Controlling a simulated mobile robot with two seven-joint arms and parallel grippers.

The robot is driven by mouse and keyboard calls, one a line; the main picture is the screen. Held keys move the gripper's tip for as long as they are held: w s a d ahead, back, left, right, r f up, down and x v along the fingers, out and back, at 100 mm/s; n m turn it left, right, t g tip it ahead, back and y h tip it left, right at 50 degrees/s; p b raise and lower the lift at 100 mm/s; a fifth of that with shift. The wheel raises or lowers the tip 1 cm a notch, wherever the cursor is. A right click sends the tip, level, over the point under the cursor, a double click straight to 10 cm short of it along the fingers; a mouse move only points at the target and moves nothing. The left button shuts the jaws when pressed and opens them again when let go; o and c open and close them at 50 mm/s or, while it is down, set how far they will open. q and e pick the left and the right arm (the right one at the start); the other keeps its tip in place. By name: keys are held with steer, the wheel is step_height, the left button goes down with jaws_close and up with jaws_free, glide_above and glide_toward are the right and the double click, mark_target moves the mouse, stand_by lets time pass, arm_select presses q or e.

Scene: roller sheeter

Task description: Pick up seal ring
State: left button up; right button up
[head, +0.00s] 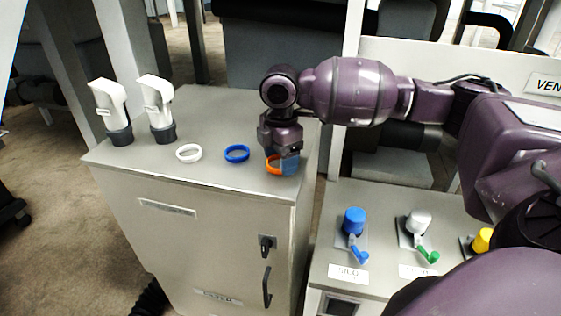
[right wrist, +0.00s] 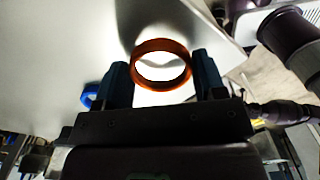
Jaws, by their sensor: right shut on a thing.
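An orange seal ring (head: 273,164) is at the right front corner of the grey cabinet top. My right gripper (head: 283,165) points down over it and is shut on it. In the right wrist view the orange ring (right wrist: 162,65) sits between the two dark fingers (right wrist: 162,84). I cannot tell whether the ring touches the cabinet top. A white ring (head: 189,153) and a blue ring (head: 237,153) lie flat on the cabinet top to the left. The blue ring also shows partly in the right wrist view (right wrist: 88,97). My left gripper is not in view.
Two white-and-grey elbow fittings (head: 112,110) (head: 157,107) stand at the left of the cabinet top (head: 215,120). A lower panel at right has blue (head: 354,222), white (head: 419,222) and yellow (head: 482,240) knobs. The cabinet top behind the rings is clear.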

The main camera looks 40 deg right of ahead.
step_height(320, 180, up, 19)
steer(key=p, duration=0.1)
steer(key=shift+p, duration=0.3)
steer(key=shift+f, duration=0.15)
